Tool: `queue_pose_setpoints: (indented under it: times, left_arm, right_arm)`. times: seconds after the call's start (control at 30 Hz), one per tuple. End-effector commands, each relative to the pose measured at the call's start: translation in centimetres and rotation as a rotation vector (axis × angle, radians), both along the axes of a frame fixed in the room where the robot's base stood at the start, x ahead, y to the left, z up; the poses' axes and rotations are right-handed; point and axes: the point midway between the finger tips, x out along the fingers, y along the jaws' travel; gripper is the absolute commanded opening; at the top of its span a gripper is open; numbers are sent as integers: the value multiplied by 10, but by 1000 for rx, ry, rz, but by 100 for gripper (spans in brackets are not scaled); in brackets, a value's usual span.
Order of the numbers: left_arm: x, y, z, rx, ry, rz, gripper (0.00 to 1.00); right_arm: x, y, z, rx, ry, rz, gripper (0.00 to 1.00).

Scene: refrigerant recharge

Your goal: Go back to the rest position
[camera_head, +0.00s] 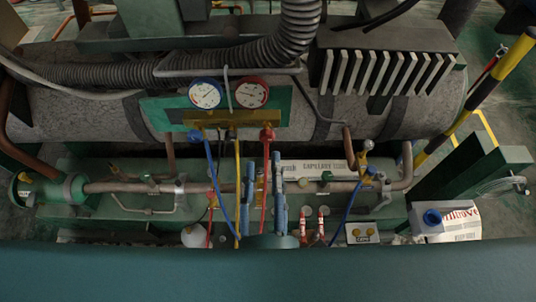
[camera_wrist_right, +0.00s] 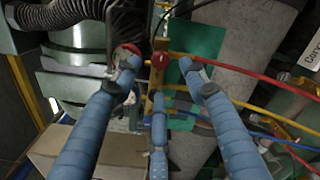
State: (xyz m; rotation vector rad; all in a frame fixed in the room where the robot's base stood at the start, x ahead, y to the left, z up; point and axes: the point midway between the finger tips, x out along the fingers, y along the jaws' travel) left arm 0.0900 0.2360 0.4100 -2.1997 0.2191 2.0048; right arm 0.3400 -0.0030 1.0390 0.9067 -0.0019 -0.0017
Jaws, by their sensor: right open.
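My right gripper (camera_head: 264,172) is open in the head view, its blue-grey fingers pointing away from me in front of the copper pipe. It appears empty. The right wrist view shows its spread fingers (camera_wrist_right: 158,75) with brass and red manifold parts beyond them; I cannot tell whether they touch. The gauge manifold has a blue gauge (camera_head: 205,94) and a red gauge (camera_head: 251,93) on a green plate (camera_head: 165,110). Blue, yellow and red hoses hang down close to my right gripper. My left gripper is not in view.
A copper pipe (camera_head: 120,186) runs across the green base. A white container with a blue top (camera_head: 447,220) stands at right. Red-and-white items (camera_head: 321,223) and a caps tray (camera_head: 362,235) are near the front. A cardboard box (camera_wrist_right: 95,150) shows in the wrist view.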

Motion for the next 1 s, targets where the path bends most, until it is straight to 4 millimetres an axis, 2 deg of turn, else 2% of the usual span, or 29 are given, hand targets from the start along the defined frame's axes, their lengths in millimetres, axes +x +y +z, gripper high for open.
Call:
queue_pose_setpoints:
  times: [0.57, 0.67, 0.77, 0.83, 0.87, 0.97, 1.0]
  left_arm:
    - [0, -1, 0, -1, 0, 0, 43]
    - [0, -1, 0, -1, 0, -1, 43]
    - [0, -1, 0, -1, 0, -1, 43]
    - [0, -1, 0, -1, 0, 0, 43]
    - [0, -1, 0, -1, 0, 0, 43]
    - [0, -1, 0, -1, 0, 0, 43]
    - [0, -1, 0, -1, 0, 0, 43]
  right_arm:
    - [-5, 0, 0, 0, -1, 0, 43]
    - [-4, 1, -4, 2, 7, 4, 43]
    - [-3, 7, -31, 16, 55, 24, 43]
    - [-2, 14, -66, 38, 120, 47, 43]
    - [-2, 16, -85, 52, 155, 57, 43]
    - [-5, 19, -160, 112, 300, 77, 43]
    - [-8, 17, -192, 141, 363, 76, 43]
